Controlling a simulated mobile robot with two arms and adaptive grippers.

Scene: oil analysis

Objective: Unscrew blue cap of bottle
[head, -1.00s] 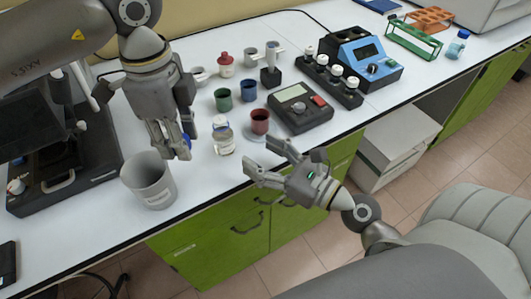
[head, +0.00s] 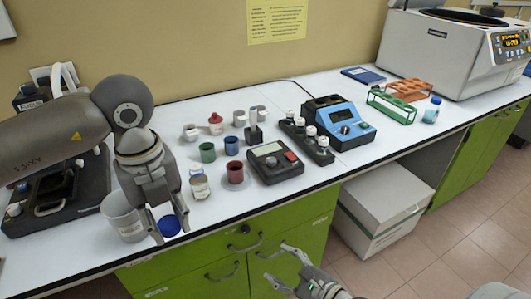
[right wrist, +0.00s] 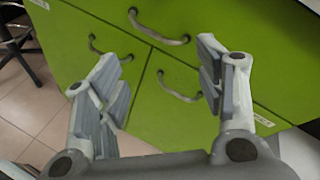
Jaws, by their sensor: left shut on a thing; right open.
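My left gripper (head: 168,234) in the head view is shut on a blue cap (head: 169,225), held near the table's front edge, just right of the grey beaker. A small clear bottle with a pale label (head: 200,187) stands upright on the table, right of and behind this gripper and apart from it. Its top shows no blue cap, though detail is small. My right gripper (head: 277,264) is open and empty, low in front of the green drawers, away from the bottle. The right wrist view also shows its open fingers (right wrist: 157,62).
The grey beaker (head: 123,218) stands close left of my left gripper. Green drawers (head: 225,265) lie below the table edge.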

